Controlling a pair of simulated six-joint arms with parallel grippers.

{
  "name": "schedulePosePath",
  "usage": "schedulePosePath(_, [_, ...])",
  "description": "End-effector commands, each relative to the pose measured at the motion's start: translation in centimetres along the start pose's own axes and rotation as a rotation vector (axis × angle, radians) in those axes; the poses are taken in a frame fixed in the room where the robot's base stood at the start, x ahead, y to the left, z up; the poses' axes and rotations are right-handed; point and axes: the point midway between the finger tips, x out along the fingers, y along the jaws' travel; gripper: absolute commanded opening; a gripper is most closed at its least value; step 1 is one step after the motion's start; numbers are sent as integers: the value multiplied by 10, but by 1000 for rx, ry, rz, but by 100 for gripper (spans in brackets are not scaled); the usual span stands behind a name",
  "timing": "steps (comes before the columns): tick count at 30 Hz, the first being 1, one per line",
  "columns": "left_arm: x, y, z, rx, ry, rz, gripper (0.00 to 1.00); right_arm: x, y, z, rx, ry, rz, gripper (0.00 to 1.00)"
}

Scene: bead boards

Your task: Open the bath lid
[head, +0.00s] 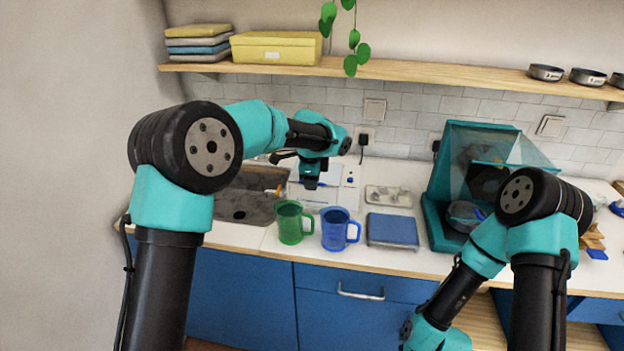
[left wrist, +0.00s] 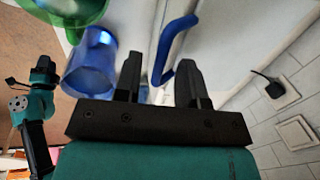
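The bath (head: 325,195) looks like a low white box on the counter behind the jugs, partly hidden by my left gripper. A small blue part shows at its right. In the left wrist view a bent blue handle (left wrist: 172,48) stands on a white surface, which looks like the lid (left wrist: 230,35). My left gripper (head: 311,184) points down over the bath. In the left wrist view its two fingers (left wrist: 160,65) are apart, with the blue handle ahead of and between them. I cannot tell whether they touch it. My right gripper does not show.
A green jug (head: 290,223) and a blue jug (head: 335,230) stand in front of the bath. A blue-topped pad (head: 392,229) and a teal hooded box (head: 437,215) are to the right. A sink (head: 243,207) is left. A shelf (head: 400,74) runs above.

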Motion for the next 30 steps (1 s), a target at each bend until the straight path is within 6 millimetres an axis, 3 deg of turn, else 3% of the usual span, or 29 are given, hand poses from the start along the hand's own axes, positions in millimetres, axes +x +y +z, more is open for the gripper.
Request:
schedulePosePath(2, [0,0,0,0,0,0,36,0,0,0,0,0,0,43])
schedulePosePath(13, [-1,0,0,0,0,0,1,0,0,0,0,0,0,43])
schedulePosePath(30, [-3,0,5,-7,-1,-1,0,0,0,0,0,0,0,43])
